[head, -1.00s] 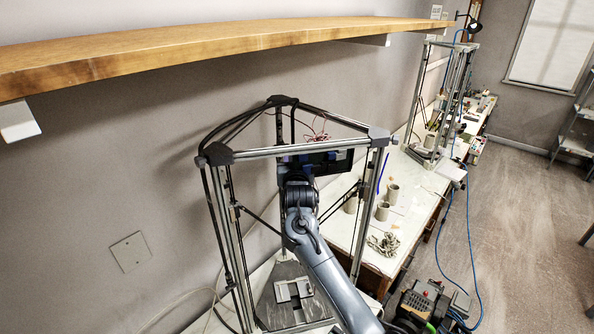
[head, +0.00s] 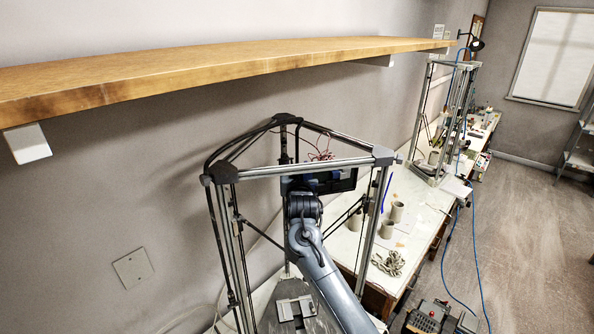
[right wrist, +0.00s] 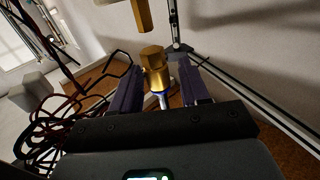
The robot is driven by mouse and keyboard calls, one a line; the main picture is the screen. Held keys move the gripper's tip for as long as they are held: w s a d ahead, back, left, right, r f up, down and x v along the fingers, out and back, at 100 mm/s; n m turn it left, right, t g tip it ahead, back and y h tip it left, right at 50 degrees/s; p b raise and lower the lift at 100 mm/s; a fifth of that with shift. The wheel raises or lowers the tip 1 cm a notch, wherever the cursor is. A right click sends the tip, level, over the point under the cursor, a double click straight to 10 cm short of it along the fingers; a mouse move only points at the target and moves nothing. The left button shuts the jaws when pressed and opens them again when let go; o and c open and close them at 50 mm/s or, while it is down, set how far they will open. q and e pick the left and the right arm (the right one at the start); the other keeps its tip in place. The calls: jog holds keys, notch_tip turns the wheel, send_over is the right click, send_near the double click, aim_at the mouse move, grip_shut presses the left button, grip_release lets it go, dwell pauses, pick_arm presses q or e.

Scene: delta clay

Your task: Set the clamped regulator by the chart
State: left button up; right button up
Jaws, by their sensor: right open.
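In the right wrist view, a brass fitting with a faceted top (right wrist: 153,62), perhaps the regulator, stands between the two dark purple fingers of my right gripper (right wrist: 161,75). The fingers are open, one on each side, with a gap visible beside the fitting. A blue and pale part shows just below the brass. In the head view my arm reaches up into a delta frame (head: 281,171), and its wrist hides the gripper and fitting. A grey clamp-like block (head: 297,308) sits on the frame's dark base. I cannot make out a chart. My left gripper is not in view.
A wooden shelf (head: 220,70) runs above the frame. Frame posts and rods stand close around my arm. Loose dark cables (right wrist: 55,125) lie left of the fingers. A bench (head: 420,205) with clay cylinders (head: 397,212) and a second frame (head: 446,125) extends behind.

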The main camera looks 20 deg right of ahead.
jog(key=shift+s+f, duration=0.1)
jog(key=shift+s+a+f+b, duration=0.1)
jog(key=shift+s+a+b, duration=0.1)
jog(key=shift+s+b, duration=0.3)
jog(key=b+v, duration=0.2)
jog(key=v, duration=0.7)
jog(key=shift+s, duration=0.3)
